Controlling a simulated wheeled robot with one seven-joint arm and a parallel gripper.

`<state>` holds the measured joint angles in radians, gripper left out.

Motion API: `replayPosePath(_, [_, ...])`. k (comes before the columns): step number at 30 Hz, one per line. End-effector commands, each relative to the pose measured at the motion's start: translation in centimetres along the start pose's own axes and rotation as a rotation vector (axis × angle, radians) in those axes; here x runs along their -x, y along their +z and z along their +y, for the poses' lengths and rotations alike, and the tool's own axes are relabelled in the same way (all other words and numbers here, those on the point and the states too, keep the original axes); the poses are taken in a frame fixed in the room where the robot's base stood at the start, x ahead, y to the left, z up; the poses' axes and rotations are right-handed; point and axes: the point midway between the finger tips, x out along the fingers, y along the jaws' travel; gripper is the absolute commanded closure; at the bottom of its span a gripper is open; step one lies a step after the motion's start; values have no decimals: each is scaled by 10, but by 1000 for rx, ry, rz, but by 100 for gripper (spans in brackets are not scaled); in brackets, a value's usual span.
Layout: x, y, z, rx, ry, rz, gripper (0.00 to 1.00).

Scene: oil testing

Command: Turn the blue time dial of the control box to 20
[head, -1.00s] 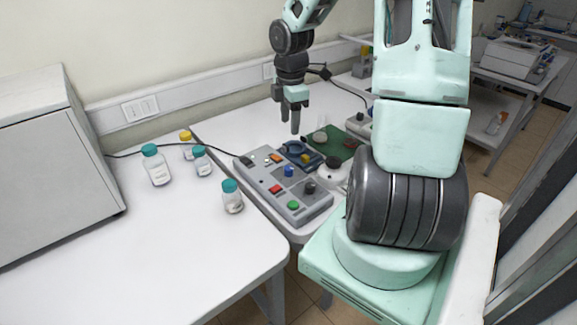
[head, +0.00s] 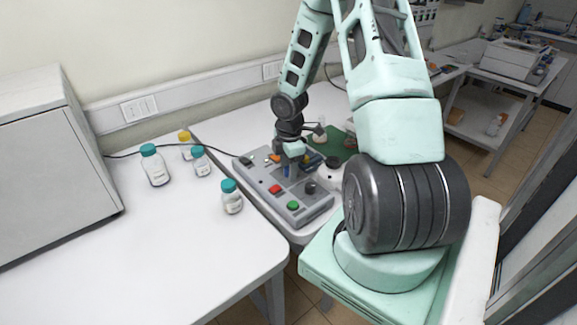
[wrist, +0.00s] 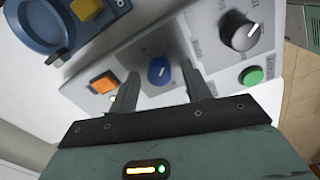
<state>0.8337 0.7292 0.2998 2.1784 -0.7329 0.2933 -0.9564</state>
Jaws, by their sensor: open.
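The grey control box (head: 266,197) lies on the table, with buttons and dials on its top. Its blue time dial (wrist: 159,71) shows in the wrist view between and just beyond my fingertips, with a pale pointer line on it. In the head view the blue dial (head: 286,170) is mostly hidden by my gripper (head: 289,166). In the wrist view my gripper (wrist: 165,82) is open, one finger on each side of the dial, seemingly not touching it. The numbers around the dial are too small to read.
A black dial (wrist: 238,31), a green button (wrist: 251,76) and an orange switch (wrist: 103,82) are near the blue dial. A blue device (wrist: 50,25) sits beside the box. Several capped bottles (head: 155,166) stand on the table to the left.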

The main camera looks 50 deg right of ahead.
Motion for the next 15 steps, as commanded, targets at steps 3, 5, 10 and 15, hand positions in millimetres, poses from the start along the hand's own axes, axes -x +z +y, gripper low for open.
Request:
replayPosePath(3, [-1,0,0,0,1,0,52])
replayPosePath(5, [-1,0,0,-1,1,0,52])
replayPosePath(10, [-1,0,0,-1,1,0,74])
replayPosePath(15, [-1,0,0,-1,0,0,97])
